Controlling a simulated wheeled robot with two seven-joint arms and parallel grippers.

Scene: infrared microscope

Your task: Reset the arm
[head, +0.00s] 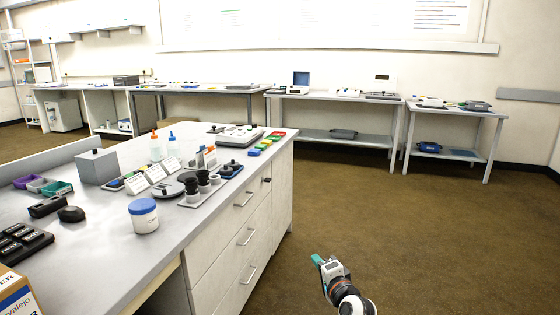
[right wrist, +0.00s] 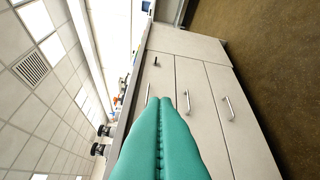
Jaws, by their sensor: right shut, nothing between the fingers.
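My right gripper (head: 318,260) shows at the bottom of the head view, to the right of the lab counter and over the brown floor. Its teal fingers are pressed together with nothing between them. In the right wrist view the shut teal fingers (right wrist: 160,100) point toward the counter's drawer fronts and touch nothing that I can see. My left gripper is not in view.
The grey counter (head: 110,262) at left carries a blue-lidded white jar (head: 143,215), black eyepieces (head: 203,178), a grey box (head: 97,166) and small trays. Its drawers (head: 243,237) are closed. The floor (head: 430,240) to the right is clear. Benches (head: 330,97) line the far wall.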

